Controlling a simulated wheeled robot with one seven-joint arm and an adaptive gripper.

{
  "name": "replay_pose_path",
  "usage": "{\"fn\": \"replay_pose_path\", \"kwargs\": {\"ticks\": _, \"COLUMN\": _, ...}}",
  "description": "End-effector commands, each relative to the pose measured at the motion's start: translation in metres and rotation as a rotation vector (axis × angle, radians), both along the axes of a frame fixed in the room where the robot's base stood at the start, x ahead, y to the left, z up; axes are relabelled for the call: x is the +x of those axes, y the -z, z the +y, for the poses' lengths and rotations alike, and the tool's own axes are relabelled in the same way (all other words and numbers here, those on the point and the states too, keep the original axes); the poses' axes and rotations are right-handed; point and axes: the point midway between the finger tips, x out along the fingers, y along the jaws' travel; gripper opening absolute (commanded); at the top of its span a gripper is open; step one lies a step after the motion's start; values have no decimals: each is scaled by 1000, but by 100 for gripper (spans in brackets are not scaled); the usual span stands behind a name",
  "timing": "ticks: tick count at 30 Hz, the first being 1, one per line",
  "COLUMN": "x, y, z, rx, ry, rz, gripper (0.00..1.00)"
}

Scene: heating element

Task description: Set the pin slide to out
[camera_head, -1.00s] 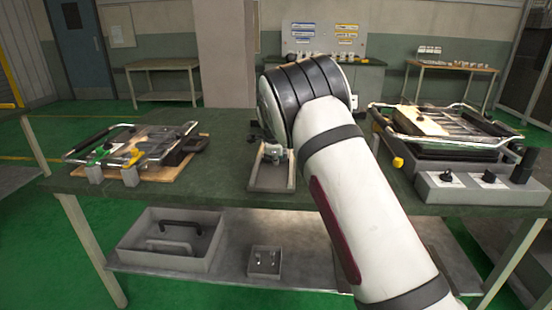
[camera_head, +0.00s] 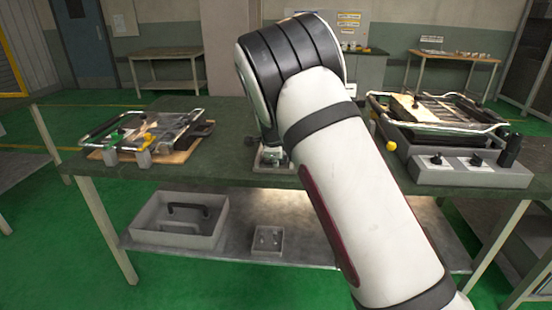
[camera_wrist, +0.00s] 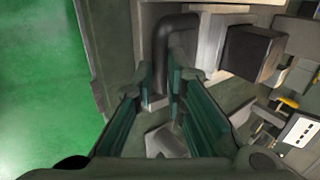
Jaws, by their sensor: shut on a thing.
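In the wrist view, my gripper (camera_wrist: 162,82) has its two teal fingers on either side of a dark bent rod (camera_wrist: 176,28), which looks like the pin slide's handle. The fingers are shut on it. The rod runs away from the fingers, then bends right along a pale block (camera_wrist: 204,48). In the head view, my arm covers the gripper and most of the fixture; only a small grey metal part of the fixture (camera_head: 272,156) shows below the arm's wrist. The slide's in or out position cannot be read.
A dark block (camera_wrist: 255,52) sits right of the rod in the wrist view. On the bench (camera_head: 225,135), a framed tray (camera_head: 120,130) lies left; a heater frame (camera_head: 440,120) and a control box with knobs (camera_head: 470,172) stand right. A grey bin (camera_head: 178,222) is on the lower shelf.

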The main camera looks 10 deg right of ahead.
Motion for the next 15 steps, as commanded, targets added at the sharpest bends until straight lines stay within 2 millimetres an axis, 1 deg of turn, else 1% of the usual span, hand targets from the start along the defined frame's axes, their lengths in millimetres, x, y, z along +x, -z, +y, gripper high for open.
{"fn": "replay_pose_path", "kwargs": {"ticks": 1, "x": 0, "y": 0, "z": 1, "rx": 1, "ry": -1, "rz": 0, "gripper": 0}}
{"fn": "replay_pose_path", "kwargs": {"ticks": 2, "x": 0, "y": 0, "z": 1, "rx": 1, "ry": -1, "rz": 0, "gripper": 17}}
{"fn": "replay_pose_path", "kwargs": {"ticks": 3, "x": 0, "y": 0, "z": 1, "rx": 1, "ry": -1, "rz": 0, "gripper": 26}}
{"fn": "replay_pose_path", "kwargs": {"ticks": 4, "x": 0, "y": 0, "z": 1, "rx": 1, "ry": -1, "rz": 0, "gripper": 33}}
{"fn": "replay_pose_path", "kwargs": {"ticks": 15, "x": -1, "y": -3, "z": 1, "rx": 1, "ry": -1, "rz": 0, "gripper": 33}}
